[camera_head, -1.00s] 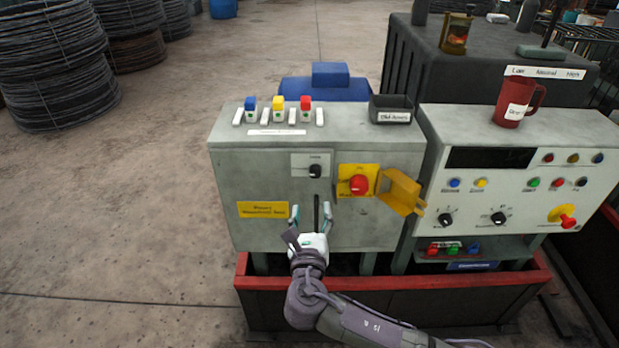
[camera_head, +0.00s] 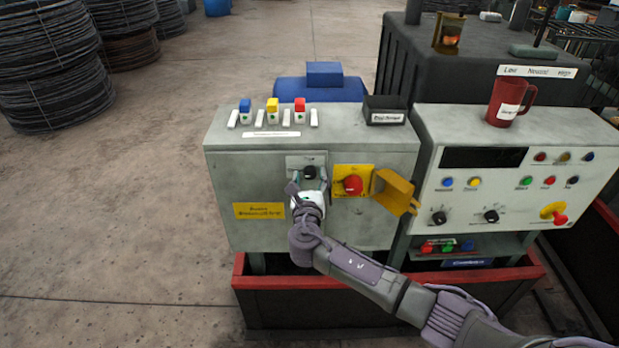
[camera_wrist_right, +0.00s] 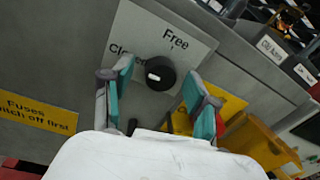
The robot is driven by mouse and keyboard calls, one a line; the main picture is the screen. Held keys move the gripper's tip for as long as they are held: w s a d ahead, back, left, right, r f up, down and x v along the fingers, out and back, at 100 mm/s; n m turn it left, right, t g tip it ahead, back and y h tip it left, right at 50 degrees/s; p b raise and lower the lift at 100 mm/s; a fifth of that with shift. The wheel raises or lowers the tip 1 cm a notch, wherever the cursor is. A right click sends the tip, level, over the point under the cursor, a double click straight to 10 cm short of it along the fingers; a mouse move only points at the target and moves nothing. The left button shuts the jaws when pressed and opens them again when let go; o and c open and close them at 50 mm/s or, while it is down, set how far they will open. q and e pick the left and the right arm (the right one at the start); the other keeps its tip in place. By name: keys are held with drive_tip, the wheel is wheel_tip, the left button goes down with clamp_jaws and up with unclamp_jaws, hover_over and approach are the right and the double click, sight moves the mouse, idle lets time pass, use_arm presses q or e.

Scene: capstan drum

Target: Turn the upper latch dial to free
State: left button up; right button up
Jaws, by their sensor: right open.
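The upper latch dial (camera_head: 310,172) is a small black knob on a pale plate on the front of the grey cabinet (camera_head: 225,180). In the right wrist view the dial (camera_wrist_right: 160,73) has a light mark on its left side, toward the partly hidden word starting "Clo"; "Free" is printed above it. My right gripper (camera_head: 309,180) is in front of the dial. In the right wrist view its teal-padded fingers (camera_wrist_right: 158,92) are open, one on each side of the dial, with gaps showing. My left gripper is in neither view.
A red knob on a yellow plate (camera_head: 353,184) and an open yellow cover (camera_head: 395,192) are just right of the dial. A yellow fuse label (camera_head: 259,211) is lower left. A control console (camera_head: 515,160) stands to the right.

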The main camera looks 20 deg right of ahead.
drive_tip(key=shift+c, duration=0.2)
clamp_jaws()
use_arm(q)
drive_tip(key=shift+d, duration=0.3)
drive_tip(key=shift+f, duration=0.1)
use_arm(e)
drive_tip(key=m+b, duration=0.2)
drive_tip(key=m, duration=0.2)
drive_tip(key=shift+f+m, duration=0.15)
drive_tip(key=shift+m, duration=0.25)
drive_tip(key=m+b, duration=0.1)
drive_tip(key=m, duration=0.3)
drive_tip(key=shift+b, duration=0.3)
drive_tip(key=m+b, duration=0.2)
drive_tip(key=m, duration=0.2)
drive_tip(key=shift+d+m+y, duration=0.1)
drive_tip(key=shift+m+y, duration=0.2)
drive_tip(key=shift+y, duration=0.1)
use_arm(q)
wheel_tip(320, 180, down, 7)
drive_tip(key=b, duration=0.1)
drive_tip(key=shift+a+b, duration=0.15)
drive_tip(key=shift+b, duration=0.15)
use_arm(e)
drive_tip(key=shift+m, duration=1.9)
